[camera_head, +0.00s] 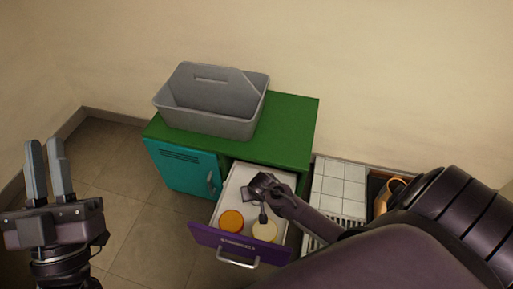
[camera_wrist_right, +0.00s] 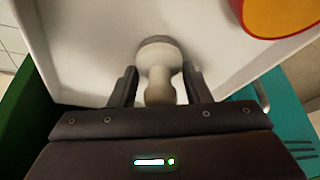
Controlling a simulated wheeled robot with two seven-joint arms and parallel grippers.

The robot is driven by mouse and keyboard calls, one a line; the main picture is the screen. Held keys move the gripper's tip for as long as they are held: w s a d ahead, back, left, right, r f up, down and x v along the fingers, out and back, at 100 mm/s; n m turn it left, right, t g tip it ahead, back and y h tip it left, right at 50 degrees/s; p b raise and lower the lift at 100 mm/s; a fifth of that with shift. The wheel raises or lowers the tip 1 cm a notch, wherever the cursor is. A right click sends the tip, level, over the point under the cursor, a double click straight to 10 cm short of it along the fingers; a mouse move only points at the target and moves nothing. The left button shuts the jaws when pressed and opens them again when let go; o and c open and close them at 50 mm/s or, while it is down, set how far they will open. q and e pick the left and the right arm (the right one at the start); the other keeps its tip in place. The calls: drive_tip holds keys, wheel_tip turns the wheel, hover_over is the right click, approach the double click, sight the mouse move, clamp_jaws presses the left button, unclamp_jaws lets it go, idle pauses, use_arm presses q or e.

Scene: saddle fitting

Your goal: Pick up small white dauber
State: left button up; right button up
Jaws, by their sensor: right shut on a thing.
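The small white dauber (camera_wrist_right: 160,85) shows in the right wrist view, with a round head and a narrower handle. My right gripper (camera_wrist_right: 160,88) is shut on its handle, one finger on each side. In the head view my right gripper (camera_head: 262,212) is inside the open drawer (camera_head: 232,190). A pale round thing (camera_head: 265,232) shows at its fingertips there; I cannot tell whether it is the dauber. My left gripper (camera_head: 47,165) is open and empty at the far left, fingers pointing up, away from the cabinet.
An orange round tin (camera_head: 231,221) stands in the drawer, close to my right gripper; it also shows in the wrist view (camera_wrist_right: 285,12). The drawer has a purple front (camera_head: 210,238). A grey tote (camera_head: 212,100) stands on the green cabinet top (camera_head: 290,125). A teal door (camera_head: 183,168) is left of the drawer.

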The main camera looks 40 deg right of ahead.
use_arm(q)
drive_tip(key=shift+w, duration=0.1)
use_arm(e)
drive_tip(key=shift+r, duration=0.15)
